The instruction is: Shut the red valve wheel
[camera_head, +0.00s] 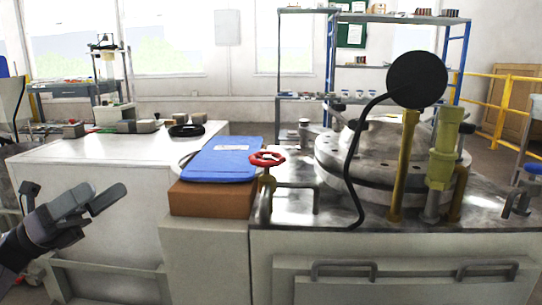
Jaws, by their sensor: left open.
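The red valve wheel (267,159) is small and sits on top of a yellowish pipe (266,196) at the left front corner of the metal machine top. It lies roughly level, and I cannot tell from its look how far it is turned. My left gripper (113,192) is at the lower left, open and empty, in front of the white bench. It is well to the left of the wheel and a little lower in the picture, with the brown block between them. My right gripper is not in view.
A blue lidded case (222,160) lies on a brown block (211,198) just left of the wheel. A black disc (417,79) on a bent stem and yellow-green posts (404,165) stand right of it, by a round steel vessel (345,160). The white bench top (90,151) is partly clear.

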